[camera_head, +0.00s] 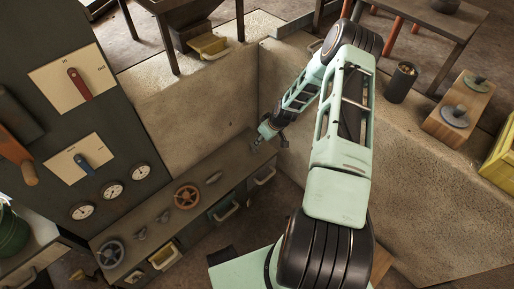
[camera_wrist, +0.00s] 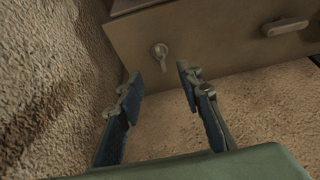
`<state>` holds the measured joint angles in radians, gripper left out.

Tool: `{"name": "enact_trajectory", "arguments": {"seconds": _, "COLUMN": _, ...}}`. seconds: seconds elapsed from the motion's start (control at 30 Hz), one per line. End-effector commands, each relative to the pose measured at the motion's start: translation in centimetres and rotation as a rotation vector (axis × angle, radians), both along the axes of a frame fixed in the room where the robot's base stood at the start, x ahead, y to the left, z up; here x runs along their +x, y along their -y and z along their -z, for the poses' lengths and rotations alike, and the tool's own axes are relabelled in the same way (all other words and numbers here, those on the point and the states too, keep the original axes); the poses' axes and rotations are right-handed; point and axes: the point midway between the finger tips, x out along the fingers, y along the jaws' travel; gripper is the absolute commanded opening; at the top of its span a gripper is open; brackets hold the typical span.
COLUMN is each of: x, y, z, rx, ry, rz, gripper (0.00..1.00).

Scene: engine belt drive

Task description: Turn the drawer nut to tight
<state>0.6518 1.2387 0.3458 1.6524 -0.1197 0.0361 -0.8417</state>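A small metal nut (camera_wrist: 161,54) with a round base and a short lug hanging down sits on the brown front panel (camera_wrist: 215,40) in the wrist view. My gripper (camera_wrist: 158,86) is open and empty there, its two blue-padded fingers apart. The nut appears beyond the fingertips and between them in the picture, not touched. In the head view my gripper (camera_head: 274,132) is small, at the far right end of the bench. I cannot make out this nut clearly in the head view.
A pale handle (camera_wrist: 286,27) is on the same panel, right of the nut. A rough wall (camera_wrist: 45,80) stands close on the left. In the head view the bench (camera_head: 235,166) carries an orange handwheel (camera_head: 187,196) and a grey handwheel (camera_head: 110,254), with drawers below.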

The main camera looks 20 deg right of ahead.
Motion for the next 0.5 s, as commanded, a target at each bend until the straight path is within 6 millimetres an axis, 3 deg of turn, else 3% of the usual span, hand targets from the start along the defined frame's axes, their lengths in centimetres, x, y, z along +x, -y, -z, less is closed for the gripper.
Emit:
{"name": "enact_trajectory", "arguments": {"seconds": 0.3, "x": 1.9, "y": -0.9, "z": 5.7, "rx": -0.002, "ry": -0.002, "rz": -0.002, "gripper": 0.33}}
{"name": "enact_trajectory", "arguments": {"seconds": 0.5, "x": 3.0, "y": -1.2, "z": 8.3, "rx": -0.003, "ry": -0.002, "rz": -0.001, "gripper": 0.33}}
